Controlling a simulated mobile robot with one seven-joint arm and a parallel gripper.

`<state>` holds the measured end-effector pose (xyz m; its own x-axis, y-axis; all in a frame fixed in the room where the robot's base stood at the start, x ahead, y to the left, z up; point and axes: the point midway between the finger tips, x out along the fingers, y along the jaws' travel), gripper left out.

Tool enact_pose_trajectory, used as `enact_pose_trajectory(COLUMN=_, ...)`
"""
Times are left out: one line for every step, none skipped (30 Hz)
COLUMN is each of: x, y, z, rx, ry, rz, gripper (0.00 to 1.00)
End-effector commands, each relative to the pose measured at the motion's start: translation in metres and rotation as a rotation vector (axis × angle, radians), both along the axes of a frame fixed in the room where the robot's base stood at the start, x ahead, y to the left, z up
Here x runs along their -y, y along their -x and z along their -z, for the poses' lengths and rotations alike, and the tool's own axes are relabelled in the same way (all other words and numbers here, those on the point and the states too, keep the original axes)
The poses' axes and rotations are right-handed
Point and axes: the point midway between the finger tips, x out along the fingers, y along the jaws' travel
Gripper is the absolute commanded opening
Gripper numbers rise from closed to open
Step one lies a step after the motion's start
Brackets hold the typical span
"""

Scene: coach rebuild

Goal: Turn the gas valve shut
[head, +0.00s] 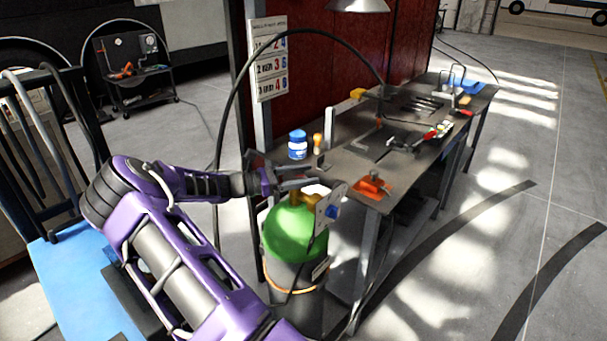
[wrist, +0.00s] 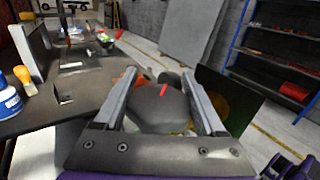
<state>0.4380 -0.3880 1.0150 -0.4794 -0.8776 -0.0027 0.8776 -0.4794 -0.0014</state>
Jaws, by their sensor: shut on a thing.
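The gas cylinder (head: 292,238) has a green top and a dark body and stands upright beside the workbench's near end. Its brass valve fitting (head: 308,199) is at the top, partly hidden by a grey plate (head: 327,205). My gripper (head: 305,183) reaches in from the left at valve height. In the wrist view, the dark grey valve knob (wrist: 158,108) with a red mark sits between the two fingers of my gripper (wrist: 157,74), which are shut on it. The knob's lower side is hidden by the gripper's palm.
The workbench (head: 348,165) is close behind the cylinder. A blue-and-white tub (head: 298,145), a yellow-orange bottle (head: 317,143) and an orange tray (head: 372,187) stand near its edge. A black hose (head: 235,95) arches overhead. Open floor lies to the right.

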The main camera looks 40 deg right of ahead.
Motion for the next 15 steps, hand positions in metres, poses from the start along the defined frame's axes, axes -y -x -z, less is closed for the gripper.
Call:
enact_pose_trajectory(x=0.001, y=0.0005, z=0.0025, rx=0.004, ry=-0.001, rz=0.045, gripper=0.17)
enact_pose_trajectory(x=0.0004, y=0.0009, z=0.0026, rx=0.004, ry=-0.001, rz=0.073, gripper=0.17)
enact_pose_trajectory(x=0.0, y=0.0022, z=0.0027, rx=0.005, ry=-0.001, rz=0.113, gripper=0.17)
enact_pose_trajectory(x=-0.0005, y=0.0024, z=0.0028, rx=0.003, ry=0.0, rz=0.14, gripper=0.17)
enact_pose_trajectory(x=-0.0009, y=0.0031, z=0.0034, rx=0.004, ry=-0.001, rz=0.169, gripper=0.17)
enact_pose_trajectory(x=-0.0015, y=0.0037, z=0.0037, rx=0.003, ry=0.0, rz=0.205, gripper=0.17)
enact_pose_trajectory(x=-0.0018, y=0.0045, z=0.0038, rx=0.004, ry=-0.001, rz=0.235, gripper=0.17)
enact_pose_trajectory(x=-0.0025, y=0.0049, z=0.0037, rx=0.004, ry=-0.001, rz=0.263, gripper=0.17)
enact_pose_trajectory(x=-0.003, y=0.0059, z=0.0038, rx=0.004, ry=0.0, rz=0.301, gripper=0.17)
enact_pose_trajectory(x=-0.0039, y=0.0062, z=0.0042, rx=0.003, ry=0.0, rz=0.329, gripper=0.17)
enact_pose_trajectory(x=-0.0042, y=0.0067, z=0.0043, rx=0.002, ry=0.001, rz=0.356, gripper=0.17)
enact_pose_trajectory(x=-0.0051, y=0.0072, z=0.0044, rx=0.003, ry=0.0, rz=0.391, gripper=0.17)
enact_pose_trajectory(x=-0.0057, y=0.0076, z=0.0042, rx=0.003, ry=0.001, rz=0.417, gripper=0.17)
enact_pose_trajectory(x=-0.0061, y=0.0083, z=0.0043, rx=0.002, ry=0.002, rz=0.444, gripper=0.17)
enact_pose_trajectory(x=-0.0071, y=0.0084, z=0.0039, rx=0.002, ry=0.003, rz=0.475, gripper=0.17)
